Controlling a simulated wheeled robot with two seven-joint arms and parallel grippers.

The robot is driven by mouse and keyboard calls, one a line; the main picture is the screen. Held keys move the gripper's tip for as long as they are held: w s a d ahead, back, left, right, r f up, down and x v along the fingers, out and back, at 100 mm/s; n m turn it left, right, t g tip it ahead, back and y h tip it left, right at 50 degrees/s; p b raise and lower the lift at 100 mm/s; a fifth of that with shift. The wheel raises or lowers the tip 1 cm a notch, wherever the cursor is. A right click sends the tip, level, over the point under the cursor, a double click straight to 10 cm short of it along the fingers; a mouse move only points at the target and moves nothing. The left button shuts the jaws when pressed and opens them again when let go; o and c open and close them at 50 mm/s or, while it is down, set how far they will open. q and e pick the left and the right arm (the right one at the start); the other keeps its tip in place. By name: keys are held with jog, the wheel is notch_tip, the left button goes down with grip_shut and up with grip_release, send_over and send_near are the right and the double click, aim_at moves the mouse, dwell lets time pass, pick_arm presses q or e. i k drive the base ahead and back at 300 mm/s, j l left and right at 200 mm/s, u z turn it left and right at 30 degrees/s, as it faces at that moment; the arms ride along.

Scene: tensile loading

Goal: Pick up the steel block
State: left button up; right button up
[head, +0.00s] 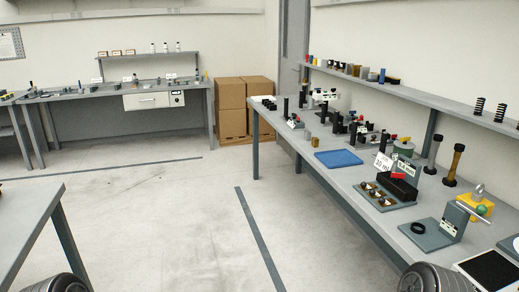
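I cannot make out a steel block for certain; the things on the benches are small at this distance. A long grey bench (343,178) runs along the right wall with many small parts on it. A black block-shaped piece (398,187) stands on it behind a grey tray (385,201) with several brass-coloured parts. A small tan block (315,142) stands farther back, near a blue mat (338,158). Neither gripper is in view; only rounded dark parts of my own arms show at the bottom left and bottom right edges.
A shelf (420,92) with several small items hangs above the right bench. Another bench (75,92) stands along the back wall, with stacked cardboard boxes (230,120) beside it. A table corner (25,215) juts in at the left. The floor between is clear, with dark stripes.

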aim_at(307, 135)
jog(key=i+z, duration=0.2)
jog(key=i, duration=0.25)
jog(key=i+j+z, duration=0.15)
jog(key=i, duration=0.3)
jog(key=i+j+z, duration=0.2)
jog(key=i, duration=0.2)
jog(key=i+j+z, duration=0.1)
jog(key=z, duration=0.3)
jog(key=j+z, duration=0.1)
jog(key=z, duration=0.3)
jog(key=i+j+z, duration=0.15)
jog(key=z, duration=0.25)
jog(key=i+j+z, duration=0.2)
jog(key=j+z, duration=0.2)
jog(key=j, duration=0.75)
jog(key=j+z, duration=0.45)
jog(key=j, duration=1.7)
